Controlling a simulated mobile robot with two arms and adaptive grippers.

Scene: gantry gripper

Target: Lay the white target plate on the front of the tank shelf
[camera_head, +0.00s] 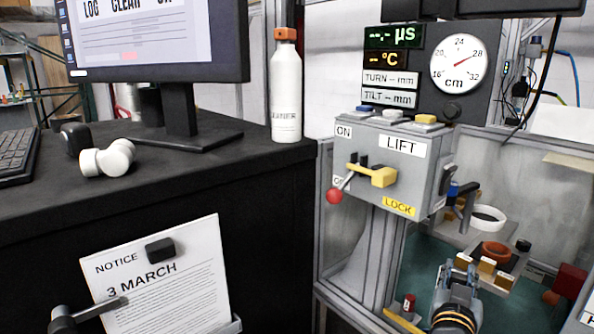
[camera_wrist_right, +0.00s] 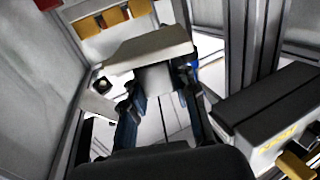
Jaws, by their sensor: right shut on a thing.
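In the right wrist view, my right gripper (camera_wrist_right: 160,95) is shut on the white target plate (camera_wrist_right: 150,48) by a pale block-like part beneath its flat top. The plate is tilted in this picture. In the head view, my right gripper (camera_head: 456,275) is low inside the tank, and I cannot make out the plate there. The tank shelf (camera_head: 462,238) is just beyond the gripper, with orange-and-white blocks (camera_head: 487,266) along its near side. These blocks also show beyond the plate in the wrist view (camera_wrist_right: 114,16). I cannot tell whether plate and shelf touch.
A white ring (camera_head: 488,218) and an orange-red ring (camera_head: 493,251) are on the shelf. The grey LIFT box (camera_head: 385,165) with a red-knobbed lever (camera_head: 335,195) stands left of the shelf. A black desk (camera_head: 240,165) fills the left side.

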